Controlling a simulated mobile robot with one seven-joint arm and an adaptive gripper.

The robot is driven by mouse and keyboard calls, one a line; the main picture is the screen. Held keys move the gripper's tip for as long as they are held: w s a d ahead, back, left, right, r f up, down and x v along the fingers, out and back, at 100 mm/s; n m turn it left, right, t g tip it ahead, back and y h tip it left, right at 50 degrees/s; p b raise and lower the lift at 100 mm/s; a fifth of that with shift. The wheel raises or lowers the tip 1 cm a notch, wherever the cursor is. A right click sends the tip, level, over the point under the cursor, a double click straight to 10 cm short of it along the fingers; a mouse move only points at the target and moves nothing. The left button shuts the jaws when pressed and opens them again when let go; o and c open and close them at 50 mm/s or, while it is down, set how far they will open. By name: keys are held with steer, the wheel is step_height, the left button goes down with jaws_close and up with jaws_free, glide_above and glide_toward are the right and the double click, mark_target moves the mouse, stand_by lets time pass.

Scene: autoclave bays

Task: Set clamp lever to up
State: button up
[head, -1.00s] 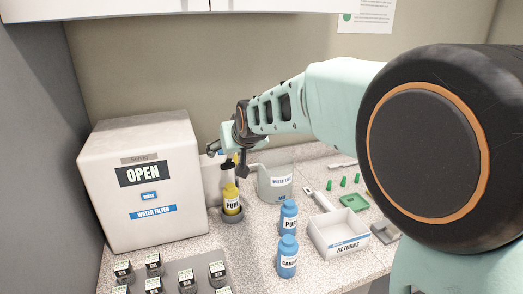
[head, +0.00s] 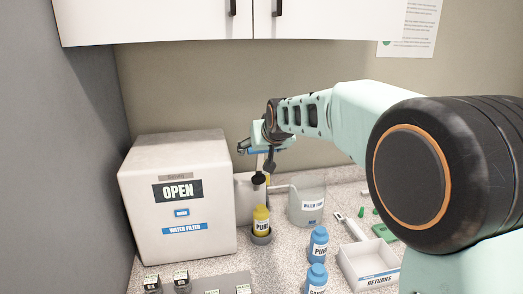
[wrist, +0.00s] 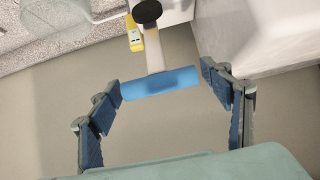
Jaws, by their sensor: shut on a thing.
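The clamp lever shows in the wrist view as a blue crossbar handle (wrist: 160,84) on a pale stem. The yellow bottle (head: 261,219) stands upright in a grey holder under the black part. My fingers partly hide the handle.
A white box marked OPEN and WATER FILTER (head: 179,205) stands close on the left. A clear water tank (head: 307,205) is on the right. Blue bottles (head: 318,244) and a RETURNS tray (head: 368,264) stand in front. Cabinets (head: 155,22) hang above.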

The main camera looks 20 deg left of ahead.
steer(key=shift+r, duration=0.2)
steer(key=o, duration=1.7)
steer(key=shift+f, duration=0.15)
steer(key=v, duration=1.2)
steer(key=shift+a, duration=0.1)
